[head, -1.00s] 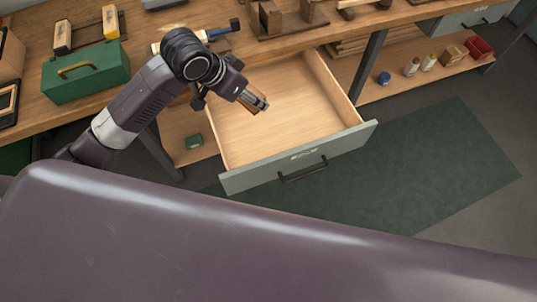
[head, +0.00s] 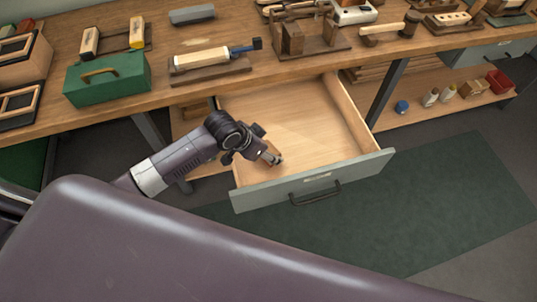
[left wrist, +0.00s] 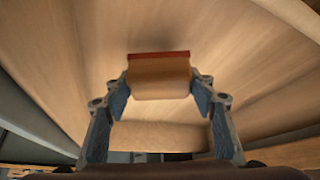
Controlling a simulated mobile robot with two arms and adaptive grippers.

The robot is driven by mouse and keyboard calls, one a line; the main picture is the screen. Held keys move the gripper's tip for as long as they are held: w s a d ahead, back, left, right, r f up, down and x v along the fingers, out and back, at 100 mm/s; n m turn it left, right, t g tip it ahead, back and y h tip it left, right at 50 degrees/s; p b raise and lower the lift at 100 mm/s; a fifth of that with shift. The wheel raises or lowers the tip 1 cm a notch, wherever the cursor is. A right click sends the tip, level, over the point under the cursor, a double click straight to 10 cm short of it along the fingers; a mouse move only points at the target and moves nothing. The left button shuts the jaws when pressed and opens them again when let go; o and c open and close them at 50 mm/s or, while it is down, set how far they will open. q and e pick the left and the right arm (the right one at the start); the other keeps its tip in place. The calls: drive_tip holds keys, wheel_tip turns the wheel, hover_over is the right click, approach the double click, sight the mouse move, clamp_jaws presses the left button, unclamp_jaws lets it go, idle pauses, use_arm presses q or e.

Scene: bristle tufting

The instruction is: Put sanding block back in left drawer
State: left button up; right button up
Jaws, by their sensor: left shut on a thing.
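The sanding block (left wrist: 158,78), tan wood with a red-brown strip along one edge, sits between the fingers of my left gripper (left wrist: 160,92) in the left wrist view. In the head view my left gripper (head: 271,156) is over the left front part of the open left drawer (head: 350,176), close to its front panel. The gripper is shut on the block, which shows only as a small brown patch there. The drawer's pale wooden floor looks empty. I cannot tell whether the block touches the floor. My right gripper is not in view.
The workbench (head: 215,85) above the drawer holds a green toolbox (head: 107,80), a brush on a board (head: 210,62) and wooden tools. A lower shelf (head: 445,108) at right holds small bottles and a red bin (head: 500,82). A green mat (head: 430,215) covers the floor.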

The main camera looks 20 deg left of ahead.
use_arm(q)
drive_tip(key=shift+f, duration=1.3)
drive_tip(key=shift+f, duration=0.15)
drive_tip(key=o, duration=1.2)
drive_tip(key=shift+a+r, duration=0.1)
drive_tip(key=shift+r, duration=0.3)
drive_tip(key=p+v, duration=0.1)
drive_tip(key=v, duration=1)
drive_tip(key=shift+s+a+r, duration=0.1)
drive_tip(key=shift+s+r, duration=0.05)
drive_tip(key=shift+s, duration=0.05)
